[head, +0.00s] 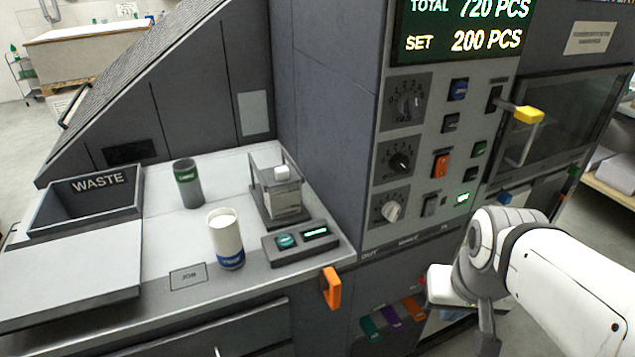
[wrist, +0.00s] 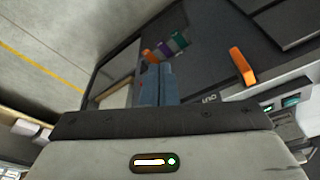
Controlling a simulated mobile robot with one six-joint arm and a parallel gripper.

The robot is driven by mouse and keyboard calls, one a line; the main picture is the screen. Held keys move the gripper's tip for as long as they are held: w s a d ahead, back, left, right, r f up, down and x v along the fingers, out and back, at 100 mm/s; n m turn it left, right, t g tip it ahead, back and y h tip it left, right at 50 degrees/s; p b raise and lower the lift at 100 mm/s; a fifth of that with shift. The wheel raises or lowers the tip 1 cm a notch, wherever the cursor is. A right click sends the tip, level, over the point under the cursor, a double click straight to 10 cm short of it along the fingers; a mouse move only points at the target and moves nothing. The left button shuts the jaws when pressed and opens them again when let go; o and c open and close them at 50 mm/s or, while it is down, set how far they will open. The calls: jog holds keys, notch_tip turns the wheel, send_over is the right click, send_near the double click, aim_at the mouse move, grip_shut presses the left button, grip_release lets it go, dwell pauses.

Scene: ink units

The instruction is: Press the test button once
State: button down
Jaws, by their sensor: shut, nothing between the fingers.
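No label reading "test" is legible, so I cannot tell which button is the test button. The upright control panel (head: 420,150) holds a blue button (head: 458,89), an orange rocker switch (head: 440,165), a dark green button (head: 479,149) and a lit green button (head: 462,198). A small grey box (head: 300,243) on the counter has a round teal button (head: 285,241) and a lit display. My gripper (wrist: 158,84) is shut and empty in the wrist view, apart from the panel and box. In the head view my arm is at the lower right, and the fingertips are not clear.
The counter (head: 160,270) holds a waste bin (head: 85,200), a green-labelled cup (head: 187,183), a white and blue cup (head: 225,238) and a clear-walled stand (head: 276,190). An orange handle (head: 331,288) sticks out from the counter front. A yellow-ended lever (head: 528,114) juts out beside the panel.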

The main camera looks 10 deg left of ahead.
notch_tip(320, 180, up, 4)
jog(key=m+y+p, duration=0.9)
jog(key=m+p, duration=0.3)
jog(key=p, duration=0.4)
send_over(290, 241)
notch_tip(290, 241, down, 8)
jog(key=b, duration=0.5)
jog(key=shift+b, duration=0.35)
jog(key=shift+f+b, duration=0.35)
jog(key=shift+b, duration=0.2)
jog(key=shift+f, duration=0.15)
